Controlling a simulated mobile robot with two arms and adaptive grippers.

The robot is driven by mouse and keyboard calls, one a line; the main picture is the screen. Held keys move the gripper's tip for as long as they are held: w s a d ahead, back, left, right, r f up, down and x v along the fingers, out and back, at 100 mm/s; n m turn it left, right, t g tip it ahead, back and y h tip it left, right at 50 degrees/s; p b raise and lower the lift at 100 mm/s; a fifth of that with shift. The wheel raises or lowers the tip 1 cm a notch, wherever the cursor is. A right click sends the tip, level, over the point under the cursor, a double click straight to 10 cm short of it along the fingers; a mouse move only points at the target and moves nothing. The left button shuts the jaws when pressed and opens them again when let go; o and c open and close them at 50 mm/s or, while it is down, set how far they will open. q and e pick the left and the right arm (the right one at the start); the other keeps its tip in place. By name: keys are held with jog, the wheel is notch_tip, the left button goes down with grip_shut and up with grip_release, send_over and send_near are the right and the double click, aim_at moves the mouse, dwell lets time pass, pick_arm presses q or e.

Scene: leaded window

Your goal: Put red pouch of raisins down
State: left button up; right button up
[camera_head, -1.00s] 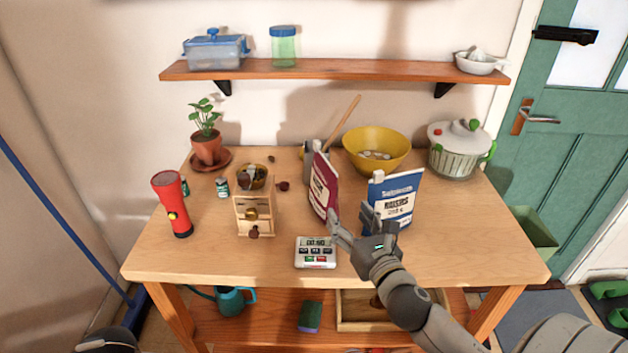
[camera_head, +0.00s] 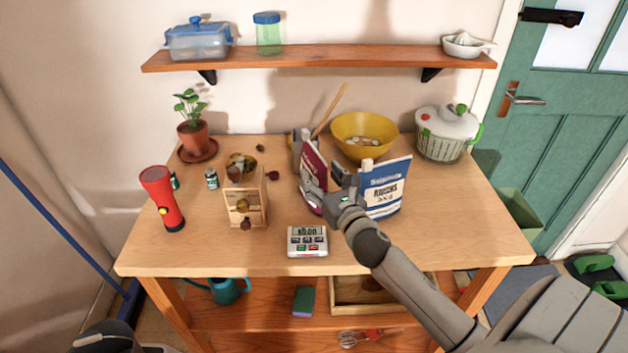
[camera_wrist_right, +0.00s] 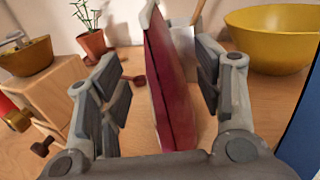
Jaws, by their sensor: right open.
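The red pouch of raisins (camera_head: 313,176) stands upright on the wooden table (camera_head: 420,239), left of a blue raisin pouch (camera_head: 385,187). My right gripper (camera_head: 327,187) is at the red pouch, partly covering it in the head view. In the right wrist view the red pouch (camera_wrist_right: 171,85) stands between the open fingers of my right gripper (camera_wrist_right: 165,95), with a gap on both sides. Its front is turned away, so the lettering is hidden there. Only a dark part, likely of my left arm, shows at the bottom left; its gripper is out of view.
A white timer (camera_head: 307,241), a wooden grinder (camera_head: 245,201) and a red torch (camera_head: 162,199) stand left of my arm. A yellow bowl (camera_head: 364,130) and a salad spinner (camera_head: 447,134) are behind. The front right of the table is clear.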

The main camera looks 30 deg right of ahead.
jog(key=w, duration=0.3)
jog(key=shift+w+d+r+p, duration=0.1)
jog(key=shift+w+d+p, duration=0.15)
jog(key=shift+d+p, duration=0.15)
jog(key=shift+w, duration=0.2)
jog(key=c, duration=1.2)
pick_arm(q)
jog(key=shift+s+r, duration=0.5)
jog(key=shift+s, duration=0.2)
pick_arm(e)
grip_shut()
